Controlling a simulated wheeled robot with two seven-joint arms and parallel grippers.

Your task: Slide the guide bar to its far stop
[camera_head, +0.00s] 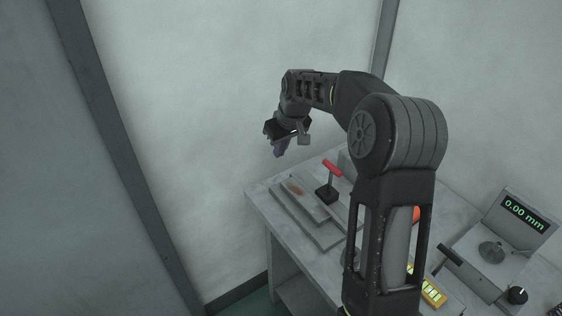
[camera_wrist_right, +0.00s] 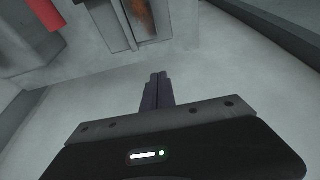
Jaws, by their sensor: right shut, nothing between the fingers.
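My right gripper (camera_head: 280,150) is shut and empty, in the air beyond the left end of the grey workbench. Its dark purple fingers are together in the wrist view (camera_wrist_right: 156,90). A red handle (camera_head: 332,168) rises from a black block (camera_head: 326,193) on the bench, below and right of the gripper. The red handle also shows at the top left of the wrist view (camera_wrist_right: 40,14). Stepped grey plates (camera_head: 310,228) lie beside it, with an orange-brown piece (camera_head: 295,188) on top. I cannot tell which part is the guide bar. My left gripper is not in view.
A gauge with a display (camera_head: 524,214) reading 0.00 mm stands at the right, with a black knob (camera_head: 518,295) near it. A yellow item (camera_head: 432,292) lies in front. My right arm hides the bench's middle. Pale walls (camera_head: 220,100) stand behind.

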